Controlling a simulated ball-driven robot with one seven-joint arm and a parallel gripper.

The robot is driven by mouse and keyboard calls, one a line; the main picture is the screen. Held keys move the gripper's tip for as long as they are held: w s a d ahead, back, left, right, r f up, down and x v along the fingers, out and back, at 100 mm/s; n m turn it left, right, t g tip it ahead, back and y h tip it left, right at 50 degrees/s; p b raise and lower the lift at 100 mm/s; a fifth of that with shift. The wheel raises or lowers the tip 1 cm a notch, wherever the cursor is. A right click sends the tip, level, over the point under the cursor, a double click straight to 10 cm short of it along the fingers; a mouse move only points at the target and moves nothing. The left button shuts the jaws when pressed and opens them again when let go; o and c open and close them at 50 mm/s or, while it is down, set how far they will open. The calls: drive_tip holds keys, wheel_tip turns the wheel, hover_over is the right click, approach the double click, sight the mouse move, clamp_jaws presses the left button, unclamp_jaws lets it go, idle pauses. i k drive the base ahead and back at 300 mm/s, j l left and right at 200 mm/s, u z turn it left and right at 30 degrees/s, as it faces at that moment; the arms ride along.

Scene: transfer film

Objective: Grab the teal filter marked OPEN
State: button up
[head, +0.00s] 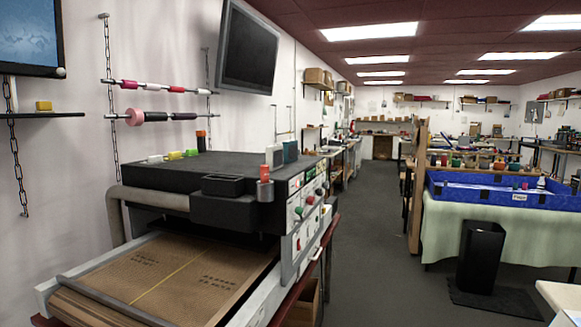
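A dark teal, box-shaped item (290,151) stands upright on the right end of the big dark machine's top (200,172). A pale grey upright item (274,156) stands beside it on the left. No OPEN marking is legible on either at this size, so I cannot tell whether the teal item is the filter. I see no other clearly teal filter. My gripper is not in view.
The machine's conveyor bed (170,275) fills the lower left. A dark floor aisle (375,235) runs clear to the back. On the right are a cloth-covered table (465,232) with a blue tray (560,200) and a black bin (482,255). A white table corner (562,296) is lower right.

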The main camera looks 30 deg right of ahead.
sight(289, 147)
drive_tip(key=i+l+u, duration=0.1)
drive_tip(key=i+l, duration=0.3)
drive_tip(key=i+l+u, duration=0.1)
drive_tip(key=i+l, duration=0.25)
drive_tip(key=l, duration=0.25)
drive_tip(key=i+l+u, duration=0.15)
drive_tip(key=i+l, duration=0.2)
drive_tip(key=l, duration=0.3)
drive_tip(key=i+l+u, duration=0.15)
drive_tip(key=l, duration=0.2)
drive_tip(key=i+l+u, duration=0.1)
drive_tip(key=l, duration=0.25)
drive_tip(key=i+l, duration=0.2)
drive_tip(key=l, duration=0.15)
drive_tip(key=i+u, duration=0.05)
